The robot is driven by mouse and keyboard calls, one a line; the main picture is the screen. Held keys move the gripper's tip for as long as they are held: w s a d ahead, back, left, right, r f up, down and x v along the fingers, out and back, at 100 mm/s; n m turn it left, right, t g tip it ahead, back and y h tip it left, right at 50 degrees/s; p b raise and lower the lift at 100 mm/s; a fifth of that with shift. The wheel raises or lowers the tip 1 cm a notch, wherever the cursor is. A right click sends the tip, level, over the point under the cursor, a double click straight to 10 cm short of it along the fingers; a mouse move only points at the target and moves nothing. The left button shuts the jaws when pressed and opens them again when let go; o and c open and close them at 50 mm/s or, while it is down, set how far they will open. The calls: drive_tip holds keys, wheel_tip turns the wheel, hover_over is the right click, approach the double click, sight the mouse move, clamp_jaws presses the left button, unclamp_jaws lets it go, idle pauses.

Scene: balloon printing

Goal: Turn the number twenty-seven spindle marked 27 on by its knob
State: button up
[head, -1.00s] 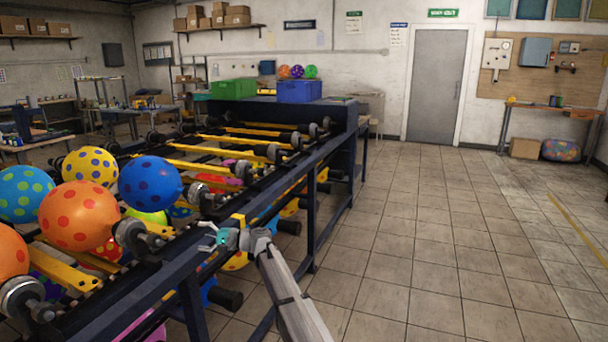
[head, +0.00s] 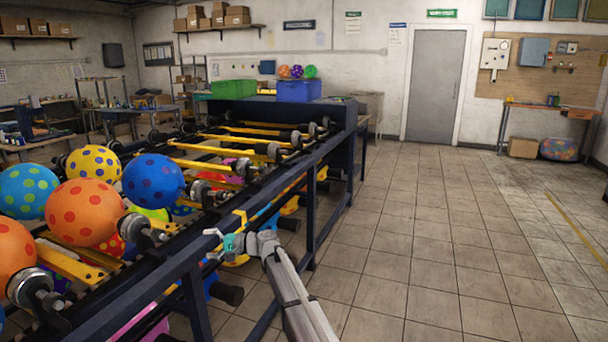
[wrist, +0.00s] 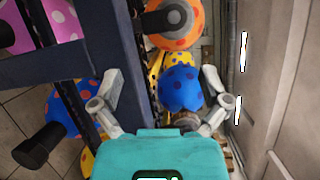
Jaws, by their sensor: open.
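My gripper (head: 210,244) is open and empty, beside the near side rail of the dark blue balloon rack (head: 180,262). In the wrist view its two fingers (wrist: 160,72) are spread apart, with a blue dotted balloon (wrist: 180,90) seen beyond the gap. Several spindles with metal collars and dark ends line the rack. One spindle end (head: 138,228) is near the orange dotted balloon, and another (head: 35,289) is at lower left. No number 27 is readable, so I cannot tell which spindle bears it. Black knob-like ends (head: 228,293) stick out below the rail.
Balloons sit along the rack's left, including an orange one (head: 85,212) and a blue one (head: 153,181). A green crate (head: 234,89) and a blue crate (head: 299,90) stand at the far end. The tiled floor (head: 430,250) right of the rack is clear.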

drive_tip(key=s+d+f+n+h, duration=0.1)
drive_tip(key=s+d+f+h, duration=0.5)
drive_tip(key=s+d, duration=0.7)
drive_tip(key=s+d+f+h, duration=0.6)
drive_tip(key=d, duration=1.2)
drive_tip(key=s+d+f+n+h, duration=0.1)
drive_tip(key=s+d+f+h, duration=0.5)
drive_tip(key=s+d, duration=0.7)
drive_tip(key=w+d+r+p, duration=0.2)
drive_tip(key=w+r+p, duration=0.1)
drive_tip(key=r+p, duration=1.6)
drive_tip(key=shift+d+r, duration=0.15)
drive_tip(key=shift+d, duration=0.05)
drive_tip(key=shift+w, duration=0.1)
drive_tip(key=c, duration=0.5)
drive_tip(key=shift+c, duration=0.2)
